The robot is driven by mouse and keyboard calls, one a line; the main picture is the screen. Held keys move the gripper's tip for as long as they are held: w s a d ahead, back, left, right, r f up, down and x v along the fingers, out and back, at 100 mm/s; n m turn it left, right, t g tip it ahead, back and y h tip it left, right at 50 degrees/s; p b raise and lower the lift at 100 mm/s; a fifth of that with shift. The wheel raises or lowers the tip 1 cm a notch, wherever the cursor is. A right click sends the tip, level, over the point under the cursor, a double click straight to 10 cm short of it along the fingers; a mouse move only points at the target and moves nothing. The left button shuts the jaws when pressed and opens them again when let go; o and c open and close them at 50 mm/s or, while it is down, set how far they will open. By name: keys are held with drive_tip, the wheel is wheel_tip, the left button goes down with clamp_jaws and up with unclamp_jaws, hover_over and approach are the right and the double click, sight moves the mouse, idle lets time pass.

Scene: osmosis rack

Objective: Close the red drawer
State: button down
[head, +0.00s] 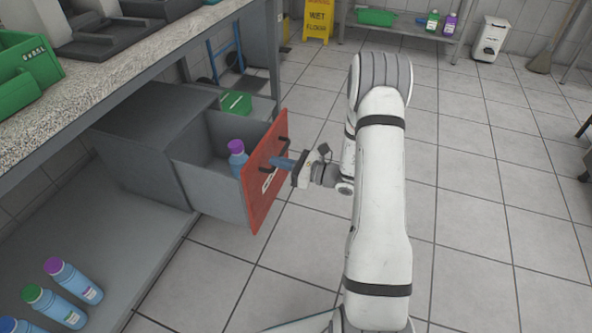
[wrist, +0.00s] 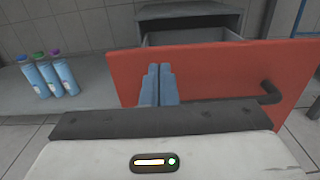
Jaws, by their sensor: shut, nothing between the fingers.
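The red drawer (head: 263,178) stands pulled out of its grey cabinet (head: 150,140) under the counter. Its red front has a dark bar handle (head: 280,152), which also shows in the wrist view (wrist: 262,95). A blue bottle with a purple cap (head: 237,158) stands inside the drawer. My gripper (head: 275,162) is shut and empty at the outer side of the red front, beside the handle. In the wrist view its blue fingers (wrist: 158,78) are together in front of the red panel (wrist: 215,70). I cannot tell whether the fingertips touch it.
Several blue bottles (head: 75,279) stand on the low grey shelf at the left. A green bin (head: 236,103) sits behind the drawer. A yellow wet-floor sign (head: 318,20) stands at the back. The tiled floor (head: 480,200) at the right is clear.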

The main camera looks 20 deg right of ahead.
sight(257, 155)
drive_tip(key=shift+b+x, duration=0.55)
drive_tip(key=shift+x, duration=1.6)
drive_tip(key=shift+w, duration=0.2)
